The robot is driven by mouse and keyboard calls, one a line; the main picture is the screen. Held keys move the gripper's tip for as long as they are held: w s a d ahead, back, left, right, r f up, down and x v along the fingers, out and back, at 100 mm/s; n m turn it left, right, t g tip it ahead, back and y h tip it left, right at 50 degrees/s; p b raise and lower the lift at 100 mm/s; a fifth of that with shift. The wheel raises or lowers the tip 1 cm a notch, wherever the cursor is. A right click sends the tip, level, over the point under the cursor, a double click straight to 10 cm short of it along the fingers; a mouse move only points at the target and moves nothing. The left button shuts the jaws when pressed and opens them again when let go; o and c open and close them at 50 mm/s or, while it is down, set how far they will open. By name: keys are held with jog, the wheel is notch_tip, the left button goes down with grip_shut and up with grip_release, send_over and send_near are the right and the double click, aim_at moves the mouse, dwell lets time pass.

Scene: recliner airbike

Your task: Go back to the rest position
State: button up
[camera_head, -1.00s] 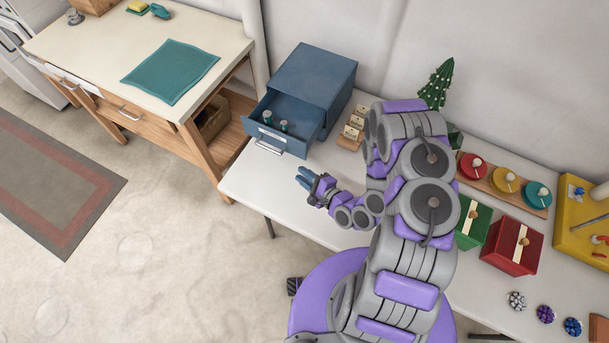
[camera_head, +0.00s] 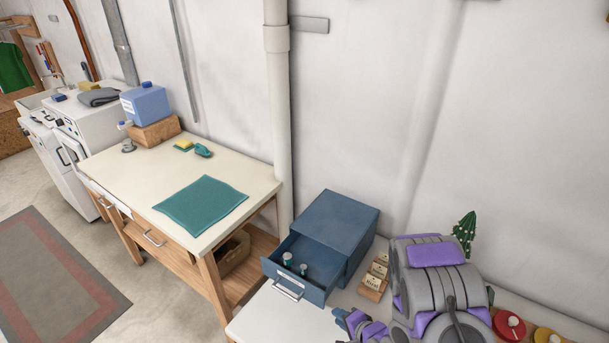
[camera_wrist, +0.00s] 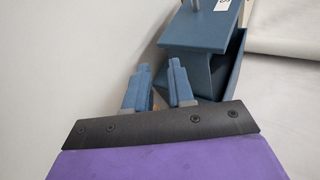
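My gripper (camera_head: 339,316) shows at the bottom of the head view, low over the white table in front of the blue drawer box, partly cut off by the frame. In the wrist view my gripper (camera_wrist: 160,72) has its two blue fingers apart with nothing seen between them. My purple and grey arm (camera_head: 435,290) is folded at the bottom right of the head view. The blue drawer box (camera_head: 338,226) stands on the white table with its drawer (camera_head: 312,287) pulled open. Two small capped bottles (camera_head: 288,259) stand in the drawer. The box also shows in the wrist view (camera_wrist: 202,60).
A small rack of labelled blocks (camera_head: 375,278) and a little tree (camera_head: 464,233) stand near my arm. Red and yellow round pieces (camera_head: 509,325) lie at the lower right. A workbench with a teal cloth (camera_head: 201,205) stands to the left. A wall pipe (camera_head: 279,120) rises behind.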

jog(key=w+d+r+n+g+h+b, duration=0.2)
jog(key=d+r+n+h, duration=0.3)
jog(key=d, duration=0.4)
jog(key=s+d+r+g+h+b, duration=0.1)
jog(key=s+d+r+h, duration=0.15)
jog(key=r, duration=0.25)
jog(key=s+d+r+g+h, duration=0.1)
jog(key=s+d+r, duration=0.15)
jog(key=r, duration=0.25)
jog(key=s+a+r+n+g+b, duration=0.1)
jog(key=s+a+r+n+g, duration=0.1)
jog(key=s, duration=0.7)
jog(key=s+a+r+n+g+y+b, duration=0.1)
jog(key=s+a+r, duration=0.4)
jog(key=s, duration=0.5)
jog(key=s+a+r+n+g+y+b, duration=0.1)
jog(key=s+a+r+n+g, duration=0.2)
jog(key=s+r, duration=0.3)
jog(key=s+a, duration=0.1)
jog(key=s, duration=0.3)
jog(key=shift+s+r+g+b, duration=0.15)
jog(key=shift+r+g+b, duration=0.15)
jog(key=shift+r+g, duration=0.1)
